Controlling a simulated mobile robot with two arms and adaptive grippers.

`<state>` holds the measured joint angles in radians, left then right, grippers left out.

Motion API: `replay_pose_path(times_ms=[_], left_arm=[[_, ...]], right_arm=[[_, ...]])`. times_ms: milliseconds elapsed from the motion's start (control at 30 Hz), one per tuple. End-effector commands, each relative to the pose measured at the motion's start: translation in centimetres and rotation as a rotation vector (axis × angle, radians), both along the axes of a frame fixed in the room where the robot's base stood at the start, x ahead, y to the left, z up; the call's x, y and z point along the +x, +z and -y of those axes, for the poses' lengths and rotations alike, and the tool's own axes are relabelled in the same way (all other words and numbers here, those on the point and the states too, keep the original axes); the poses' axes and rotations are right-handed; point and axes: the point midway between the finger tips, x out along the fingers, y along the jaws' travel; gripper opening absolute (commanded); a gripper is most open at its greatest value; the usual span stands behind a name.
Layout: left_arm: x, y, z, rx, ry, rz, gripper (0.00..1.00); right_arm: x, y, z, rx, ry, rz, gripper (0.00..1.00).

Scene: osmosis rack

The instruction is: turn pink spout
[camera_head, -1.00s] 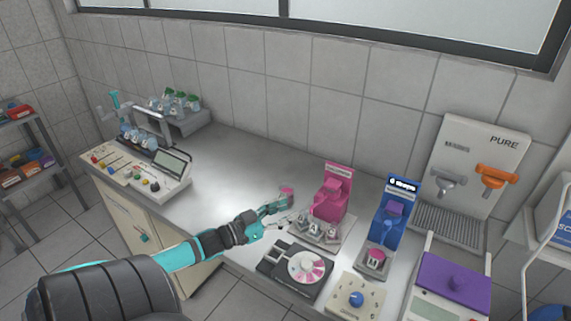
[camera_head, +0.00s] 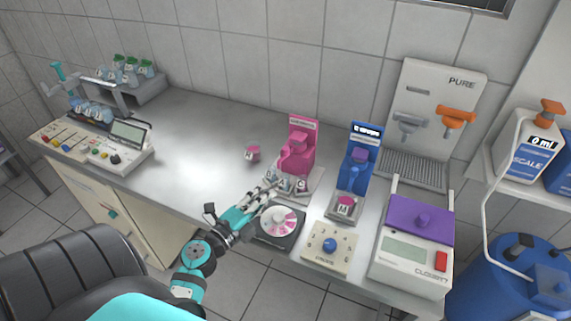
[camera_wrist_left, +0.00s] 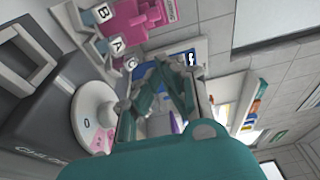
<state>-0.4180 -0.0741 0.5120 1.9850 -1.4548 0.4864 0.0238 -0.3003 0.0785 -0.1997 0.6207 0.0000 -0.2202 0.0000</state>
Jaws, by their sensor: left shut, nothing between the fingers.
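The pink dispenser (camera_head: 297,150), with its pink spout at the front, stands upright on the counter and also shows at the top of the left wrist view (camera_wrist_left: 140,18). Small labelled vessels (camera_head: 287,184) sit on the tray at its foot; letters A and B are readable in the wrist view. My left gripper (camera_head: 268,191) is shut and empty, at the left front of that tray and below the spout, apart from it. Whether its fingertips touch the vessels I cannot tell. In the wrist view its fingers (camera_wrist_left: 170,85) reach past the vessels. My right gripper is not in view.
A small pink-topped container (camera_head: 252,154) stands left of the dispenser. A disc device (camera_head: 279,222) lies just beneath my left gripper. A blue dispenser (camera_head: 356,165) stands to the right, a purple-lidded machine (camera_head: 420,218) beyond. The counter's left middle is clear.

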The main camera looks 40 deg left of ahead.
Motion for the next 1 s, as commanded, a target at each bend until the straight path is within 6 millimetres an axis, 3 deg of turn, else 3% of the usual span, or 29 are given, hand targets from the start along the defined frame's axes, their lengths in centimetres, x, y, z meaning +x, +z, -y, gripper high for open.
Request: replay_pose_path(times_ms=[167, 533, 733, 1000], left_arm=[[2.5, 0.5, 0.0, -0.002, -0.001, 0.004, 0.0], [10.3, 0.3, -0.3, -0.003, -0.001, 0.003, 0.0], [11.9, 0.1, -2.4, -0.003, 0.0, 0.001, 0.0], [12.5, 0.0, -3.0, -0.003, -0.002, 0.0, 0.0]], right_arm=[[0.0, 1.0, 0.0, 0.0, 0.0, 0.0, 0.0], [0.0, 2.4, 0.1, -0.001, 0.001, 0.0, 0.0], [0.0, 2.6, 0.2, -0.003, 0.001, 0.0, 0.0], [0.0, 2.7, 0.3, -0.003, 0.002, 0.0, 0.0]])
